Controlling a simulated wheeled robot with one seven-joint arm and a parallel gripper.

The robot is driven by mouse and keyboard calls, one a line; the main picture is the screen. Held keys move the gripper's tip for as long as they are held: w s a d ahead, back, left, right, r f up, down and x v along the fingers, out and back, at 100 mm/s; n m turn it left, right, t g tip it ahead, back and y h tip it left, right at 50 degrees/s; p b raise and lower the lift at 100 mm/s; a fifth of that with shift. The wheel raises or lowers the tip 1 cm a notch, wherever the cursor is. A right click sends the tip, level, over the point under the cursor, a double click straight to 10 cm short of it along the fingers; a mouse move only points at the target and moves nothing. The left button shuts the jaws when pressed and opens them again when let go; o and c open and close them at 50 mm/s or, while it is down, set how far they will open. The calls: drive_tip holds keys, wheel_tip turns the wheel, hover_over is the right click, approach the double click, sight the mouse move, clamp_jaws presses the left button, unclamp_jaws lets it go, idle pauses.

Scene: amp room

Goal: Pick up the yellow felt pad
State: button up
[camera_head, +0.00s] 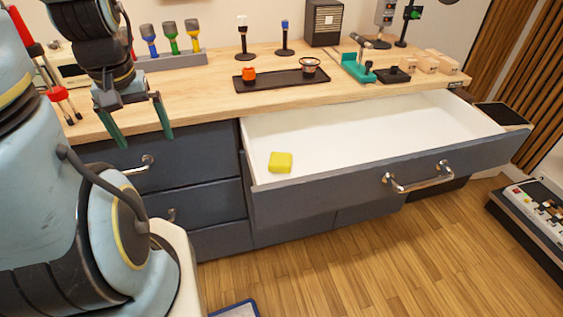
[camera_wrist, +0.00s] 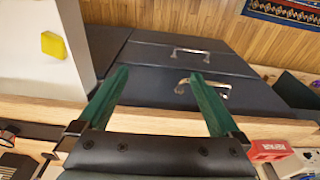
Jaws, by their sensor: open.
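The yellow felt pad (camera_head: 281,162) lies inside the open drawer (camera_head: 340,135), near its front left corner. It also shows in the wrist view (camera_wrist: 54,45) at the upper left, on the drawer's white floor. My gripper (camera_head: 141,141) is open and empty, its green fingers pointing down by the front edge of the wooden worktop. It is to the left of the pad and apart from it. In the wrist view the two fingers (camera_wrist: 158,76) are spread wide, with closed dark drawers behind them.
The worktop (camera_head: 200,100) holds a black tray (camera_head: 282,78), a screwdriver rack (camera_head: 172,60) and a green stand (camera_head: 357,68). The drawer's front with its handle (camera_head: 418,178) sticks out over the floor. A red box (camera_wrist: 270,149) shows in the wrist view. The drawer's middle is empty.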

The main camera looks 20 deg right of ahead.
drive_tip(key=w+d+f+m+g+b, duration=0.1)
drive_tip(key=w+d+f, duration=0.15)
drive_tip(key=d, duration=0.45)
drive_tip(key=w+d+f+m+b, duration=0.1)
drive_tip(key=w+d+f+b, duration=0.15)
drive_tip(key=d, duration=0.45)
drive_tip(key=m+b, duration=0.1)
drive_tip(key=m, duration=0.2)
hover_over(281, 157)
wheel_tip(281, 157, down, 5)
drive_tip(key=shift+g, duration=0.3)
wheel_tip(281, 157, down, 10)
drive_tip(key=shift+r+p, duration=0.1)
drive_tip(key=shift+p, duration=1.15)
drive_tip(key=shift+c, duration=0.2)
drive_tip(key=c, duration=1.3)
drive_tip(key=shift+o, duration=0.2)
wheel_tip(281, 157, up, 10)
drive_tip(key=b, duration=0.2)
